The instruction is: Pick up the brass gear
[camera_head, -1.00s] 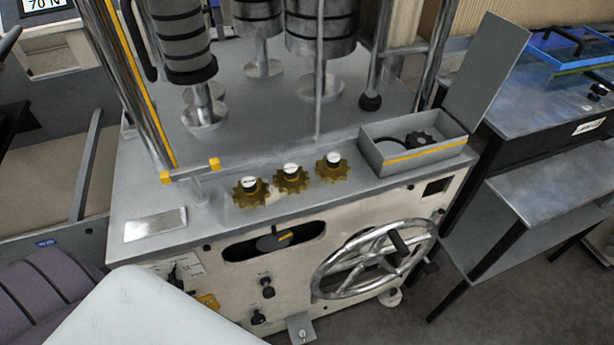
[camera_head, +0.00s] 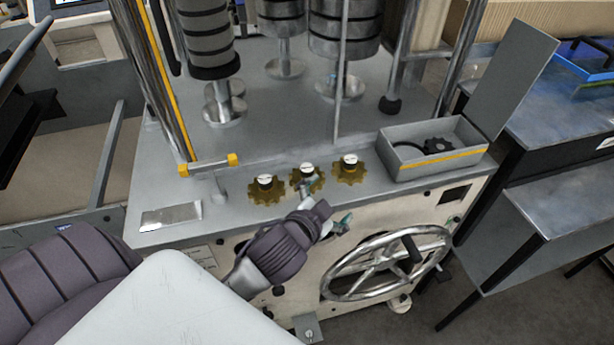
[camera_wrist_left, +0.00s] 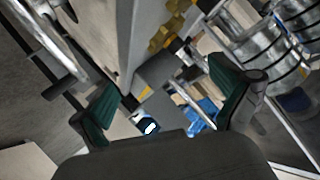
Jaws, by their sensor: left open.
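Three brass gears stand in a row on posts with white tops along the machine's front ledge: a left one (camera_head: 265,192), a middle one (camera_head: 318,183) and a right one (camera_head: 350,172). My left gripper (camera_head: 326,206) is open and empty in front of the row. One finger overlaps the middle gear in the picture, and I cannot tell whether they touch. In the left wrist view, the open fingers (camera_wrist_left: 168,103) spread wide with nothing between them; brass-coloured gear teeth (camera_wrist_left: 160,40) show beyond. My right gripper is not in view.
A grey open box (camera_head: 430,165) holding dark gears stands right of the row, its lid (camera_head: 510,78) raised. A chrome handwheel (camera_head: 385,265) juts from the machine front below. A yellow-ended bar (camera_head: 208,166) and a vertical rod (camera_head: 340,90) stand near the gears.

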